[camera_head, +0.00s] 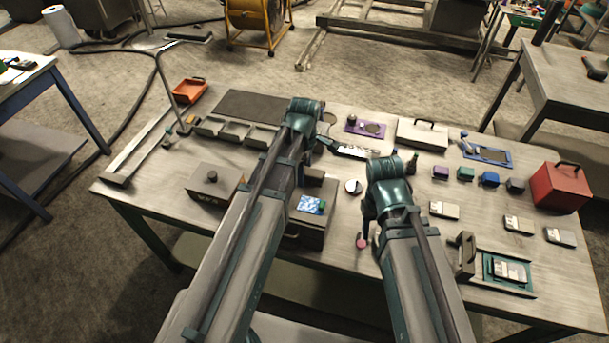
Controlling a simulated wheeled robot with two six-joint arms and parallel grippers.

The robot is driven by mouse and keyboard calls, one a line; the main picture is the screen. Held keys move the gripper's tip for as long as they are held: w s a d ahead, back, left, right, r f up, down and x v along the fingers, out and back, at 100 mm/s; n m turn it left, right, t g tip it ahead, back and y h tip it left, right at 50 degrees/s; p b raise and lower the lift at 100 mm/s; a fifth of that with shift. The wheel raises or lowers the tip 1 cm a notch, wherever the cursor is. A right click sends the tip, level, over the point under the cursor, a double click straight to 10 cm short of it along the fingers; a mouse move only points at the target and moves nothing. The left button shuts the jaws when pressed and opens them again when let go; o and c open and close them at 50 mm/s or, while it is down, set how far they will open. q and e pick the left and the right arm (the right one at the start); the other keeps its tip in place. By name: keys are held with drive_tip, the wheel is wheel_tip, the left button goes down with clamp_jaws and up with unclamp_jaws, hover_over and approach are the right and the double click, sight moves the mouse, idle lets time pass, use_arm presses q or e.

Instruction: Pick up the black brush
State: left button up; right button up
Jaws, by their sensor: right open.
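I cannot make out a black brush with certainty on the workbench (330,270). My left arm reaches in over the middle of the bench, and its gripper (350,150) is near the back, beside a purple plate (365,128). Its jaws are too small and dark to read. My right arm reaches in to the right of it. Its gripper (408,162) shows only in part past the teal wrist and is open. I see nothing held in it. My arms hide parts of the bench middle.
A grey toolbox (422,134), a red box (561,187) and small coloured blocks (465,173) stand on the right side. A blue plate (487,154) lies behind the blocks. An orange tray (189,90) is at the back left. A metal frame (140,150) edges the left.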

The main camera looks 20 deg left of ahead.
use_arm(q)
clamp_jaws()
drive_tip(key=shift+r, duration=0.1)
use_arm(e)
drive_tip(key=shift+r, duration=0.1)
